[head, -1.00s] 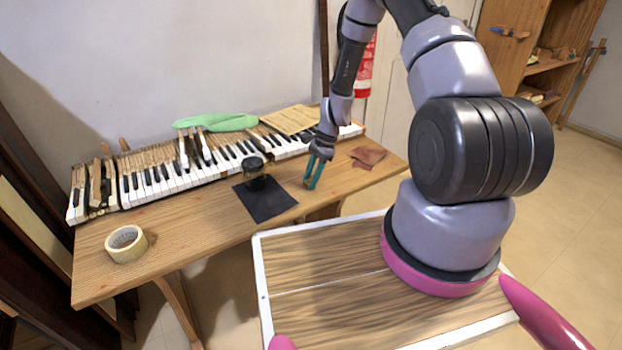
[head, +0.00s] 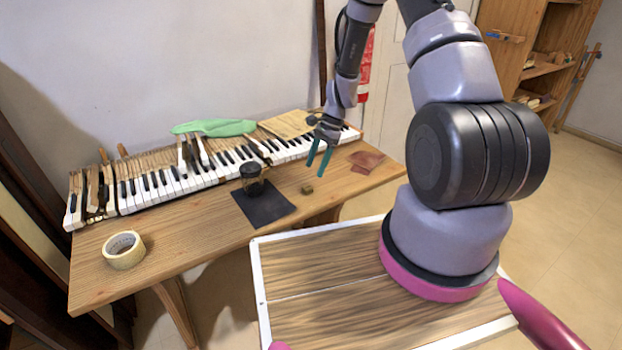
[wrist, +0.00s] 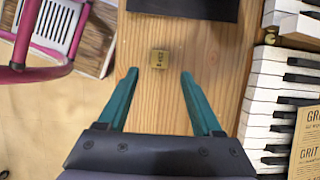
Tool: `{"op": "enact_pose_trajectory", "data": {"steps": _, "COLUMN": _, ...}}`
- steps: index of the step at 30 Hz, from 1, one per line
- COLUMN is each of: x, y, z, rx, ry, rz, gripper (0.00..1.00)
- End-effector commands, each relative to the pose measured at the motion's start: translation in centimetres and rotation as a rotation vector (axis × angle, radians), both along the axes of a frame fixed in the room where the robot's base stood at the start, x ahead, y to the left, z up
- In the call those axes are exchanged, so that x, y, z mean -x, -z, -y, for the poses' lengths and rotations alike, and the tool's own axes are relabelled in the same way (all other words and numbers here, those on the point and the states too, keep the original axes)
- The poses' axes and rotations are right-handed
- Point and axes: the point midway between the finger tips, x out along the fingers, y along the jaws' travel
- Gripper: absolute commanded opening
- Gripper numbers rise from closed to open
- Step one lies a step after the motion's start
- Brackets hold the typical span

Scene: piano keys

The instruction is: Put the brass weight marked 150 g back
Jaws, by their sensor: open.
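A small brass weight (head: 307,189) stands on the wooden bench, to the right of a dark square mat (head: 264,208). In the wrist view the brass weight (wrist: 159,59) shows markings on its face, too small to read with certainty. It lies beyond my fingertips, between their lines, apart from both. My gripper (head: 319,164) is open and empty, above the bench just right of the weight; its teal fingers also show in the wrist view (wrist: 158,73).
A piano keyboard (head: 160,184) runs along the back of the bench (head: 190,235). A tape roll (head: 124,250) sits at the left, brown leather or sandpaper scraps (head: 366,161) at the right.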

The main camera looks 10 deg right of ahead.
Motion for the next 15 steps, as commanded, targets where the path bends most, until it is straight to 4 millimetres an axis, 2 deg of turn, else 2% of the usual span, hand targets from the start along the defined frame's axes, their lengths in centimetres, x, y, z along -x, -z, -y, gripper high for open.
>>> {"op": "enact_pose_trajectory", "data": {"steps": 3, "x": -0.3, "y": -2.2, "z": 0.9, "rx": 0.001, "ry": 0.0, "rz": 0.004, "gripper": 0.67}}
{"op": "enact_pose_trajectory", "data": {"steps": 6, "x": -0.5, "y": -3.5, "z": 1.4, "rx": 0.0, "ry": 0.001, "rz": 0.002, "gripper": 0.67}}
{"op": "enact_pose_trajectory", "data": {"steps": 15, "x": -0.6, "y": -4.8, "z": 1.8, "rx": 0.0, "ry": -0.001, "rz": 0.002, "gripper": 0.67}}
